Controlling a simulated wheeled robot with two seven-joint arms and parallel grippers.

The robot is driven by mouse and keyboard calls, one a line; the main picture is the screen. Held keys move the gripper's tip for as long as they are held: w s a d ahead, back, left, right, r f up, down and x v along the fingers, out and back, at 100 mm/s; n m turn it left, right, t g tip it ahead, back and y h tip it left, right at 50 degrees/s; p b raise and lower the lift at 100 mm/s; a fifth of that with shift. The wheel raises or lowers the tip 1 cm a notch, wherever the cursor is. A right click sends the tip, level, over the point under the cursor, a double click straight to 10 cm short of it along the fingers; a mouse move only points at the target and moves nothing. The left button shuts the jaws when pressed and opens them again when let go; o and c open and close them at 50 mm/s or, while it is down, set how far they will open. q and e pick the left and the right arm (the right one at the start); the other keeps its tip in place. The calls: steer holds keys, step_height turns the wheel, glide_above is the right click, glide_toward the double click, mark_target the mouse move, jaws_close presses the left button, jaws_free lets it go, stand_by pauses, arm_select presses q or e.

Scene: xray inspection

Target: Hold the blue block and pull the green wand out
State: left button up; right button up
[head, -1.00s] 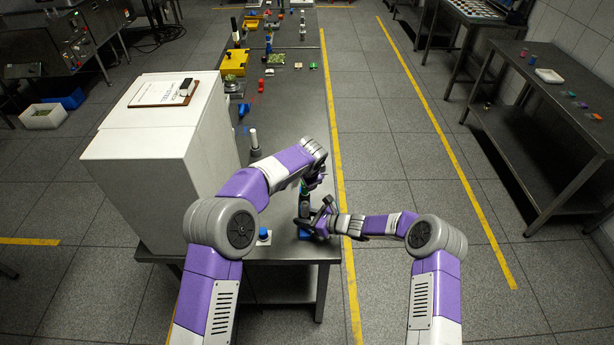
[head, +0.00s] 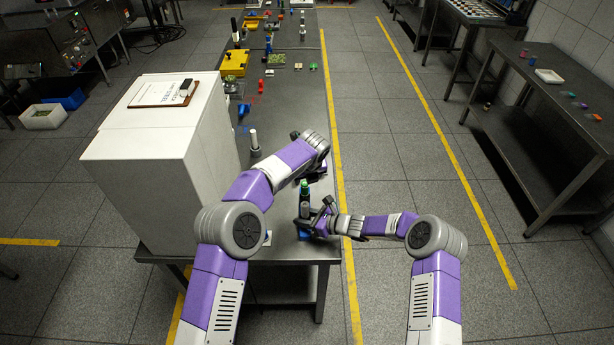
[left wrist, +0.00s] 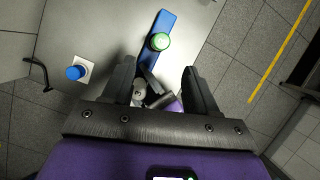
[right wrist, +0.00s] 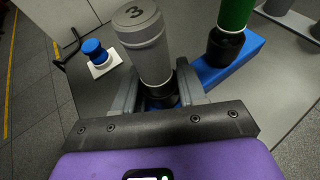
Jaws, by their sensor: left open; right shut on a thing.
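The blue block (head: 304,236) lies near the front end of the dark table. The green wand (head: 304,188) stands upright in it, with a green top and a black lower part; from above it shows in the left wrist view (left wrist: 159,41). A grey wand marked 3 (right wrist: 145,40) stands at the block's other end. My right gripper (right wrist: 160,88) is shut on that end of the blue block, around the foot of the grey wand, which partly hides the grip. My left gripper (left wrist: 160,66) is open and empty, above and apart from the green wand.
A blue button on a white plate (left wrist: 77,72) sits on the table beside the block. A large white cabinet (head: 165,150) stands at the left. Further back along the table are a grey-and-white post (head: 254,143) and several small objects.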

mark_target(305, 185)
arm_select(q)
steer(key=shift+m, duration=0.8)
steer(key=x, duration=1)
steer(key=shift+f, duration=0.15)
steer(key=shift+x, duration=0.85)
jaws_close()
steer(key=shift+r, duration=0.3)
stand_by(1.1)
